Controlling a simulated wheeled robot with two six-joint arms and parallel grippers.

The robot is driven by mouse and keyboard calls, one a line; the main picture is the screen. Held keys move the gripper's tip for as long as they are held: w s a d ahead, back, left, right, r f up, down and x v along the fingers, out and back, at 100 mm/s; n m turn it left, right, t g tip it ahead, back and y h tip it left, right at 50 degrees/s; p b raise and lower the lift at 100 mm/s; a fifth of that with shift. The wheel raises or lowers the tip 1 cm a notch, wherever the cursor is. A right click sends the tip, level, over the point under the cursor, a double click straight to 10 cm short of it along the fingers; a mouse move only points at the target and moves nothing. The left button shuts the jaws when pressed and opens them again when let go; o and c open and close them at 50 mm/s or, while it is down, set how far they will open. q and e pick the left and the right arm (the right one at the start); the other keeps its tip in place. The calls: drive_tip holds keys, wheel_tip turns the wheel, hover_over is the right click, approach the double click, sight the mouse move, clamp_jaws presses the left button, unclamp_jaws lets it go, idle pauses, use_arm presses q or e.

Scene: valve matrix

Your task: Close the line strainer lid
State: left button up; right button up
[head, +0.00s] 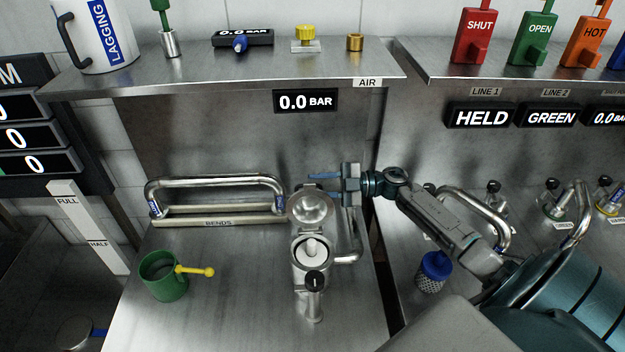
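The line strainer (311,262) stands in the middle of the steel bench. Its round metal lid (313,209) is swung back and open, on the far side of the body. The strainer mouth shows a pale insert, and a black knob (315,281) sits in front of it. My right gripper (325,181) is just behind the lid, with its blue fingers pointing left. The fingers look apart and hold nothing visible; the nearer finger is partly hidden by the lid. I cannot tell whether they touch the lid. My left gripper is not in view.
A green mug (161,278) with a yellow-ended stick stands front left. A steel shelf (200,80) overhangs the back. A blue-capped mesh cylinder (433,272) stands at right. The bench between mug and strainer is clear.

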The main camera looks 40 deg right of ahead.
drive_tip(key=shift+x, duration=0.8)
drive_tip(key=shift+a, duration=0.2)
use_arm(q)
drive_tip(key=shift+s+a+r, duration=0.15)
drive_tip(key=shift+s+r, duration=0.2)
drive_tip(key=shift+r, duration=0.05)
use_arm(e)
drive_tip(key=shift+r, duration=0.1)
clamp_jaws()
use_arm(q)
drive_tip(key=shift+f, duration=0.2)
use_arm(e)
drive_tip(key=shift+r, duration=0.1)
